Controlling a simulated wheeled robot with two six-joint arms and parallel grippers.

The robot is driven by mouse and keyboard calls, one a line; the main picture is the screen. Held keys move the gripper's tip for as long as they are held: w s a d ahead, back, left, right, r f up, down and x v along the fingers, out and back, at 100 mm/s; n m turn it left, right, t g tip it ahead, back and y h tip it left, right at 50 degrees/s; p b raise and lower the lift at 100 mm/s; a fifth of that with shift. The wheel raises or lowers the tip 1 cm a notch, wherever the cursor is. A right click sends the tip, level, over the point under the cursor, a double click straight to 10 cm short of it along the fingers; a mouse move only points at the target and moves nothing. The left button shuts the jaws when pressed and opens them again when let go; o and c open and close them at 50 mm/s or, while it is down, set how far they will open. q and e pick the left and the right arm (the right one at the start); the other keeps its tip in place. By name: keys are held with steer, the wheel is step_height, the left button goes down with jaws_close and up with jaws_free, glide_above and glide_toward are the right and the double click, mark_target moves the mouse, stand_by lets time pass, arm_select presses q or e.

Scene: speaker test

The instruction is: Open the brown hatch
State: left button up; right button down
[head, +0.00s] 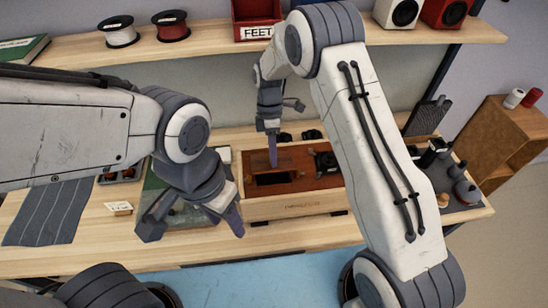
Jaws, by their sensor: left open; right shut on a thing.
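A wooden box-like unit (300,207) stands on the workbench in the middle of the head view. Its reddish-brown top has a dark rectangular opening (272,179). The brown hatch (292,160) is at the back of this opening and appears raised. My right gripper (272,158) reaches down from above and is shut at the hatch; the exact contact is too small to see. My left gripper (193,228) is open and empty, in front and to the left of the unit, apart from it.
A black part (325,162) sits on the unit's top, right of the opening. A dark mat (48,212) and a small white card (119,208) lie at left. A grey tray (470,207) with dark items is at right. A shelf (205,41) with spools, a red bin and speakers runs above.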

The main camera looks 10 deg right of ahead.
steer(key=shift+w+r, duration=0.6)
steer(key=shift+w, duration=0.3)
